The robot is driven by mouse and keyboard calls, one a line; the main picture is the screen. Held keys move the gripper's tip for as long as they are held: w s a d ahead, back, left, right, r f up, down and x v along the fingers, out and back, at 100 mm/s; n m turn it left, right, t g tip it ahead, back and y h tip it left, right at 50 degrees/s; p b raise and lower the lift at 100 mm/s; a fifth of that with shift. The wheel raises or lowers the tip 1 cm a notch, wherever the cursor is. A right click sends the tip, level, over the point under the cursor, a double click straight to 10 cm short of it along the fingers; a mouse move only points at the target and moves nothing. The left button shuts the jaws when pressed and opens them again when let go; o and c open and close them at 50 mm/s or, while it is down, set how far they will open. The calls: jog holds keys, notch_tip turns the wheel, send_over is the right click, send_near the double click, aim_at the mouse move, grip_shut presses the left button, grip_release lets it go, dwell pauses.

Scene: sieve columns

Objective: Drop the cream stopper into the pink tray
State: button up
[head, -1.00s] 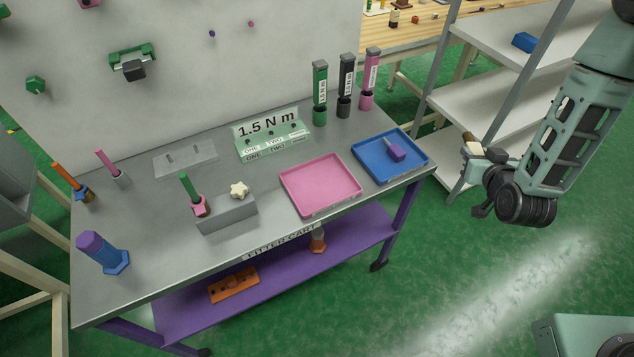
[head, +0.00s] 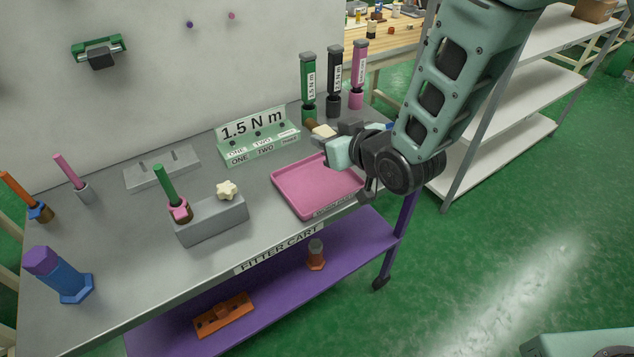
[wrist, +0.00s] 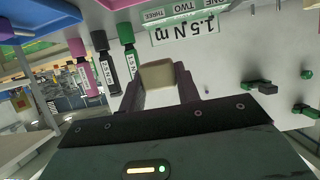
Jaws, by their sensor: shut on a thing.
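The cream stopper (head: 322,131) is held in my gripper (head: 332,139); a brown end shows beside its cream part. In the wrist view the stopper (wrist: 158,75) is a pale block between the two fingers of my gripper (wrist: 160,88). The pink tray (head: 300,196) lies on the cart top and looks empty where it shows. My gripper is above the tray's far side in the head view, and my wrist covers the tray's right part. How high the stopper is above the tray I cannot tell.
Green, black and pink torque drivers (head: 334,82) stand behind my gripper. A green 1.5 N m sign (head: 258,137) is left of them. A grey block (head: 212,220) with a cream star knob (head: 227,190) stands left of the tray. The blue tray (wrist: 40,22) is mostly hidden in the head view.

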notch_tip(320, 180, down, 5)
jog(key=b, duration=0.2)
jog(key=shift+b, duration=0.35)
jog(key=o, duration=1.2)
